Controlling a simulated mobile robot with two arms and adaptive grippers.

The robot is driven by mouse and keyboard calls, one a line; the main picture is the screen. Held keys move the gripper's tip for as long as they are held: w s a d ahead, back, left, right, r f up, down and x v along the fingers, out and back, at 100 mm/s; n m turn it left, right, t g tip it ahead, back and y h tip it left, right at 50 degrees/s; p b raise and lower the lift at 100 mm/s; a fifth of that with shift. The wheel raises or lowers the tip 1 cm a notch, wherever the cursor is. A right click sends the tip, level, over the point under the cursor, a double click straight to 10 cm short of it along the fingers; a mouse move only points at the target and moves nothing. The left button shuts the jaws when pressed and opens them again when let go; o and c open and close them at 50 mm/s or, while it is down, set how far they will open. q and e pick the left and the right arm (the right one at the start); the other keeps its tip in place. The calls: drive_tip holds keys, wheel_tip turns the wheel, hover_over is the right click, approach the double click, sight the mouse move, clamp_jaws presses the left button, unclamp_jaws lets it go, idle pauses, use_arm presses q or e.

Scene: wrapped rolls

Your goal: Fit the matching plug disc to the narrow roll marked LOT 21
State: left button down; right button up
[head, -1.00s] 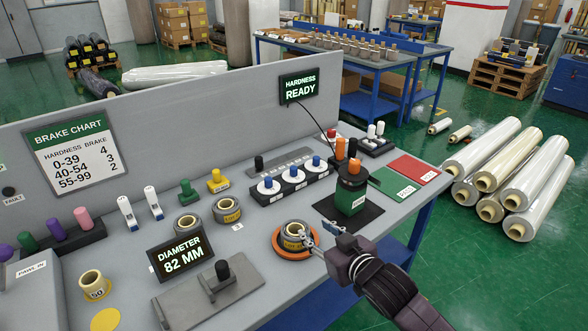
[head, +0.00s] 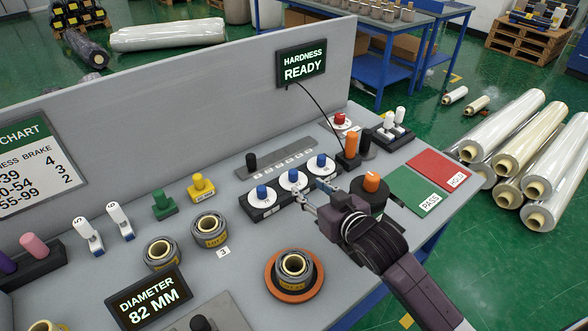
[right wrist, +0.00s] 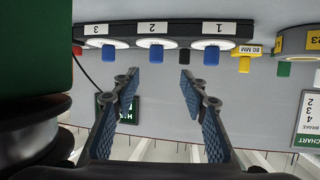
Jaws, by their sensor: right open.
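A black block (head: 250,208) holds three white discs with blue knobs: a left one (head: 263,197), a middle one (head: 293,180) and a right one (head: 320,165). My right gripper (head: 311,191) is open and empty, just to the right of the middle disc. In the right wrist view, which is upside down, the middle blue knob (right wrist: 156,57) lies beyond the gap between the fingertips. A grey-wrapped roll (head: 294,268) stands on an orange ring (head: 278,291); its lot text is too small to read. Two similar rolls (head: 160,254) (head: 210,230) stand further left. My left gripper is out of view.
A tester with an orange knob (head: 371,183) stands close to my right gripper, partly hidden. Green (head: 412,188) and red (head: 440,168) pads lie to the right. A yellow plug (head: 200,188) and a green one (head: 162,205) stand left. A panel (head: 190,110) closes the back.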

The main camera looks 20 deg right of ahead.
sight(295, 174)
drive_tip(key=x, duration=0.5)
drive_tip(key=shift+w+p, duration=0.35)
drive_tip(key=shift+w, duration=0.05)
drive_tip(key=shift+w+a+f, duration=0.1)
drive_tip(key=shift+w+f, duration=0.15)
drive_tip(key=shift+w, duration=0.65)
drive_tip(key=shift+d+p+x, duration=0.15)
drive_tip(key=shift+p+x, duration=0.15)
drive_tip(key=shift+x, duration=0.8)
drive_tip(key=shift+d+p+x, duration=0.1)
drive_tip(key=shift+p+x, duration=0.15)
drive_tip(key=shift+x, duration=0.9)
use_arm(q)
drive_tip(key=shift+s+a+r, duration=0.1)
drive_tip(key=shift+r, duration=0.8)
use_arm(e)
drive_tip(key=shift+f, duration=0.1)
drive_tip(key=shift+c, duration=0.5)
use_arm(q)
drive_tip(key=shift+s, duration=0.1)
use_arm(e)
clamp_jaws()
